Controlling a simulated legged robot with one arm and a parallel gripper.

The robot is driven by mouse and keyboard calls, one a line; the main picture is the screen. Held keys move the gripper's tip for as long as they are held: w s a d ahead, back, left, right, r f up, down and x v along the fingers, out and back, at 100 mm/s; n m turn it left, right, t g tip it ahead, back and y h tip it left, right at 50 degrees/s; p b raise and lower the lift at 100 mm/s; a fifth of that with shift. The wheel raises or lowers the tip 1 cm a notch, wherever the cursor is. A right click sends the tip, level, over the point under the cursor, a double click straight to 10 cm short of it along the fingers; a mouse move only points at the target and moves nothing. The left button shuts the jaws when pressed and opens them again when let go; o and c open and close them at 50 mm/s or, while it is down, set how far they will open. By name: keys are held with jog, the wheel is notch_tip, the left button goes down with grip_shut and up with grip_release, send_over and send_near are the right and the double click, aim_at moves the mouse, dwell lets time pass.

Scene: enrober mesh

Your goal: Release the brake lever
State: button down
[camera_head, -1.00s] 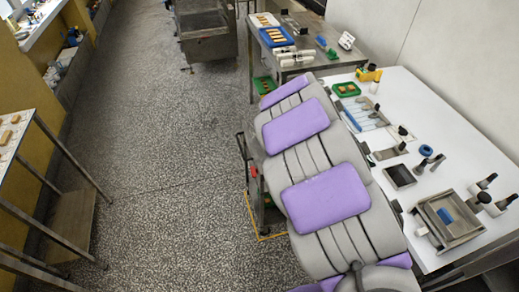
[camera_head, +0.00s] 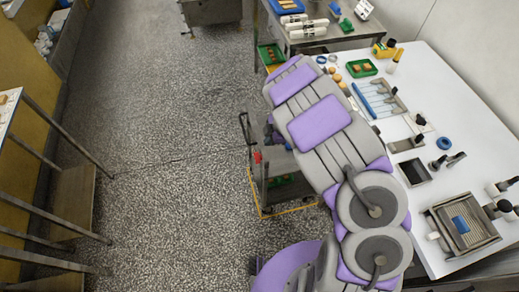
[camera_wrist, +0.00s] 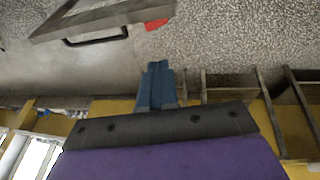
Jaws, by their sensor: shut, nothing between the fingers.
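A small red part (camera_head: 257,157), which looks like the brake lever, sits low on the left side of a metal cart (camera_head: 262,190). In the head view my arm covers much of the cart, and the fingertips are hard to make out.
A black bar handle (camera_head: 244,130) stands at the cart's left end. Yellow tape (camera_head: 257,205) marks the floor around the cart. A white table (camera_head: 455,120) with tools and trays is on the right. A metal-legged table (camera_head: 60,150) stands left. The speckled floor between is clear.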

jog(key=f, duration=0.1)
jog(key=b, duration=0.3)
send_over(256, 155)
jog(key=s+d, duration=0.1)
jog(key=s, duration=0.1)
notch_tip(256, 155, down, 10)
jog(key=shift+w+d+f, duration=0.15)
jog(key=shift+w+f, duration=0.6)
jog(key=shift+f, duration=0.2)
